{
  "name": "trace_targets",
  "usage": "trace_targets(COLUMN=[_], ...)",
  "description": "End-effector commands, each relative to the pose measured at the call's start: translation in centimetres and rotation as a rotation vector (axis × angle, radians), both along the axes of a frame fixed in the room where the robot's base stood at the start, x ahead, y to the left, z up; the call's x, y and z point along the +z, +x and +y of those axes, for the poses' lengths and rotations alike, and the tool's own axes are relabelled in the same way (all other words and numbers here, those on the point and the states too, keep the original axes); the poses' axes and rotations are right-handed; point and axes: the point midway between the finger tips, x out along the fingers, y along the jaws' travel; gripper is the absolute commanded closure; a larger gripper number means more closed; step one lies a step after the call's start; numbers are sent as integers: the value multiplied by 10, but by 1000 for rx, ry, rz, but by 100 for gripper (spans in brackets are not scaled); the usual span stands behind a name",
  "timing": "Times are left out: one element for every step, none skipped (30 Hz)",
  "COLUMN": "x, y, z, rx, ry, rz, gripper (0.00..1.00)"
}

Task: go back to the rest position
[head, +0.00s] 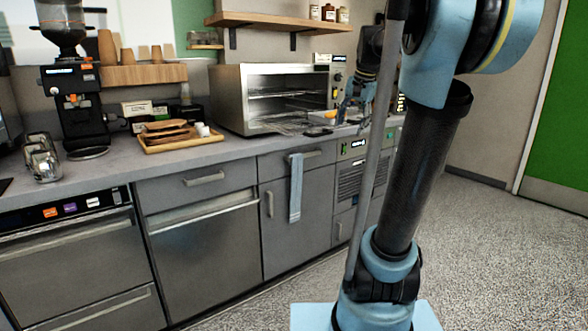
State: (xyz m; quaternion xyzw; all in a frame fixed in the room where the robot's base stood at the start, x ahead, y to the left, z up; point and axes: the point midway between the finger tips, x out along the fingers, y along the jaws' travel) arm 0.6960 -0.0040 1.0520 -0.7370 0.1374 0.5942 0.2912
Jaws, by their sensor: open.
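My gripper (352,97) is small and far off in the head view, in front of the right end of the toaster oven and above the counter. It is open, and I see nothing between its fingers. The steel toaster oven (226,98) stands on the counter with its front open and racks showing inside. Its door lies folded down at the front. My arm's thick dark link and blue joints cover much of the right half of the picture and hide part of the gripper's surroundings.
The grey counter (225,152) holds a wooden tray (182,144) with brown bread-like pieces, a black grinder (76,108) and metal jugs (42,163). A wooden shelf (270,20) hangs above the oven. A blue towel (296,188) hangs on a cabinet handle. Open floor (480,250) lies at right.

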Motion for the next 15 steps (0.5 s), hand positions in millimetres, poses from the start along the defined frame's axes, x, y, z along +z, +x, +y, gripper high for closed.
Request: trace_targets(x=[-14, -21, -32, -40, -48, -60, -69, -77, -89, -98, -107, -120, -130, -139, -152], y=[-18, -27, -39, -49, -58, -70, -80, -89, -101, -110, -119, -131, -140, -149, -160], z=[3, 4, 5, 6, 7, 8, 9, 9, 10, 10, 10, 10, 10, 10, 10], rx=[32, 52, 79, 100, 120, 147, 169, 188, 215, 236, 255, 283, 302, 323, 349], ry=[-15, -25, -39, -48, -58, -71, -82, -91, -104, -113, -122, -136, -145, -155, -167], rz=[0, 0, -1, 0, 0, 0, 0, 0, 0, 0, 0, 1, 2, 1, 2], gripper=[40, 40, 40, 40, 40, 40, 40, 40, 40, 40, 40, 40, 40, 40, 40])
